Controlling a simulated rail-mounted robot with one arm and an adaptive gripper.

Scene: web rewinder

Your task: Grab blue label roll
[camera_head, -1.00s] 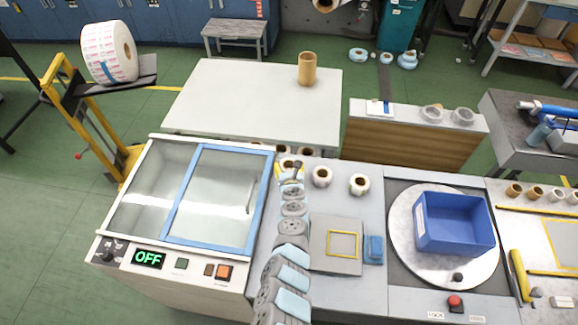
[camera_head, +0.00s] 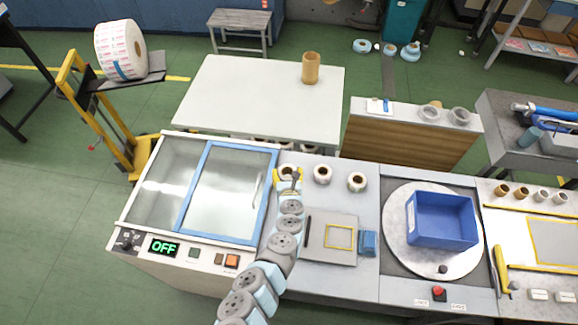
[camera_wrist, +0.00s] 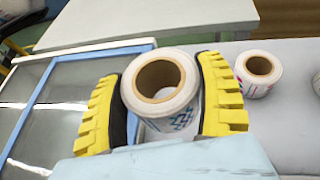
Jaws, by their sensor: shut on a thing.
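The blue label roll (camera_wrist: 172,121) is a white roll with blue-teal print and a brown cardboard core, standing upright. My gripper (camera_wrist: 165,105) has its yellow-and-black fingers on both sides of it, shut on it. In the head view the roll (camera_head: 287,170) is the leftmost of three on the grey counter, partly hidden by my gripper (camera_head: 288,180). Whether it touches the counter is not clear.
A white roll with pink print (camera_wrist: 258,74) stands just right, with another roll (camera_head: 357,181) beyond it. A blue-framed glass cover (camera_head: 225,192) is close on the left. A blue bin (camera_head: 441,232) sits on a round turntable (camera_head: 402,252) at right.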

